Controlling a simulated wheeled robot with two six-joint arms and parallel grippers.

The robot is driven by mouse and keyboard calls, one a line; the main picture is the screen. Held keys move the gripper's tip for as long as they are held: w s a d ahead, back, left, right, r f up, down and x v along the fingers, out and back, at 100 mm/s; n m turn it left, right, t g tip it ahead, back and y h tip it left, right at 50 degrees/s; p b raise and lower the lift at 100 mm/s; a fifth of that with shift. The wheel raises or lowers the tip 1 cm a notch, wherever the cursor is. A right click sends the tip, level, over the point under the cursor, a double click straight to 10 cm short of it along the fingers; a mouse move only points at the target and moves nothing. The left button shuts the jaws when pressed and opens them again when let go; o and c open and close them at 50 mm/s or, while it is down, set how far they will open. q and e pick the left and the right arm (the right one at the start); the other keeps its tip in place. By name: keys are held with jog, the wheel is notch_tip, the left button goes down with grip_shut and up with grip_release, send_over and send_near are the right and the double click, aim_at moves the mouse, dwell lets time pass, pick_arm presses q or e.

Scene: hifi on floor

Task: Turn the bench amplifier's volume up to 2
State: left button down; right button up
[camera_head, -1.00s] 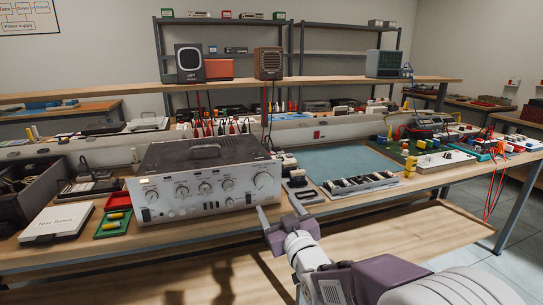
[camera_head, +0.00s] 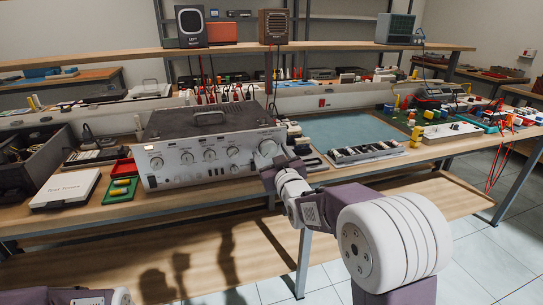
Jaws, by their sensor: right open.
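The scale marks around the large knob are too small to read. My right gripper (camera_head: 276,161) is open, directly in front of the large knob and overlapping its lower edge. I cannot tell whether the fingers touch it. My left gripper is out of view; only part of my left arm shows.
A white case (camera_head: 65,189) and a green and red tray (camera_head: 122,188) stand left of the amplifier. A blue-green mat (camera_head: 350,130) and a tray of parts (camera_head: 366,152) lie to the right. A shelf (camera_head: 230,50) runs above the bench.

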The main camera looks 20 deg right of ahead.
jog(key=shift+c, duration=0.3)
jog(key=c, duration=1.3)
jog(key=shift+m, duration=0.4)
jog(key=m+b, duration=0.1)
jog(key=m, duration=0.3)
jog(key=m+b, duration=0.1)
jog(key=m, duration=0.4)
jog(key=shift+a+b, duration=0.15)
jog(key=shift+b, duration=0.2)
jog(key=m+b, duration=0.1)
jog(key=m, duration=0.5)
jog(key=shift+m, duration=0.3)
jog(key=m, duration=0.4)
jog(key=shift+r+m+b, duration=0.2)
jog(key=shift+m+b, duration=0.2)
